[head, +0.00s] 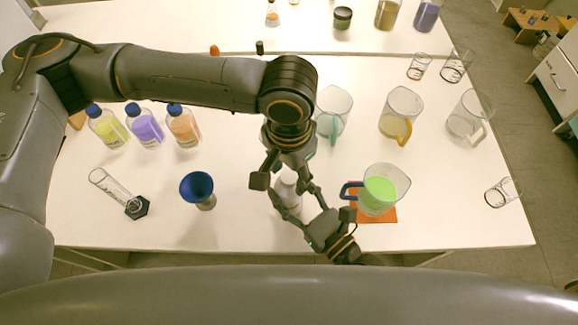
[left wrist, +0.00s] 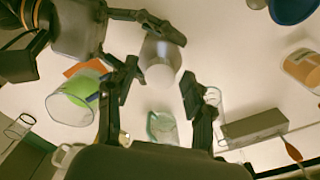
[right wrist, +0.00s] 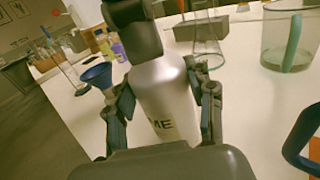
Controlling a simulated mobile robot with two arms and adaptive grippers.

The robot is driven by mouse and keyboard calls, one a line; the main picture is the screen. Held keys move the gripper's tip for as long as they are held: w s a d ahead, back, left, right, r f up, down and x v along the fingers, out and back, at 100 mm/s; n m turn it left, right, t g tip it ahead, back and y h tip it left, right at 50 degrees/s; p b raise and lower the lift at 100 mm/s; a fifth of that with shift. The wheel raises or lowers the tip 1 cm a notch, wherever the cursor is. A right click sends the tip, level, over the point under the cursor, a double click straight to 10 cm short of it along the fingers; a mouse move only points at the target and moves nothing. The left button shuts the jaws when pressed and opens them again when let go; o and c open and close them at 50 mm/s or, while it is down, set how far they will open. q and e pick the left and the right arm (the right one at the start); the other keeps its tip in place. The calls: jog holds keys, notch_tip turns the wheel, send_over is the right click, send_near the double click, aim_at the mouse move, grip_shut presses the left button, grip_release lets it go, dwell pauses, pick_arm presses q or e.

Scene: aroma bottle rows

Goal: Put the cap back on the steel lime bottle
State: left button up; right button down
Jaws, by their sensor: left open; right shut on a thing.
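The steel lime bottle (right wrist: 165,95) is silver, with a label ending in "ME" in the right wrist view. My right gripper (right wrist: 165,100) is shut around its body. In the head view the bottle (head: 288,192) is partly covered by both grippers. My left gripper (head: 289,182) is open just above its top. In the left wrist view the bottle's pale round top (left wrist: 160,75) lies between the spread fingers of my left gripper (left wrist: 155,88). Dark parts hide the top in the right wrist view. I cannot make out a separate cap for certain.
A jug of green liquid (head: 380,190) stands on an orange mat (head: 388,215) to the right.

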pick_arm(q)
jog(key=shift+c, duration=0.2)
grip_shut()
jog(key=m, duration=1.4)
jog(key=shift+o, duration=0.8)
grip_release()
notch_tip(320, 180, up, 12)
